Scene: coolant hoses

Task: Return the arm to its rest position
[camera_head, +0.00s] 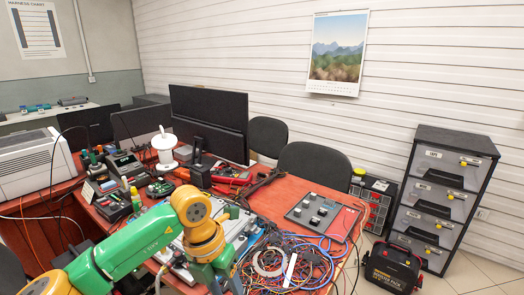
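My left arm (120,252), green with orange joints, comes in from the lower left. It bends at an orange elbow (192,207) above the front of the red table. Past the elbow it runs down and leaves the picture at the bottom edge. My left gripper does not show, so its fingers and anything in them are hidden. My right arm and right gripper are not in view.
A white printer (35,163) stands left. Drawers (440,200) and a black-and-red box (393,268) stand right.

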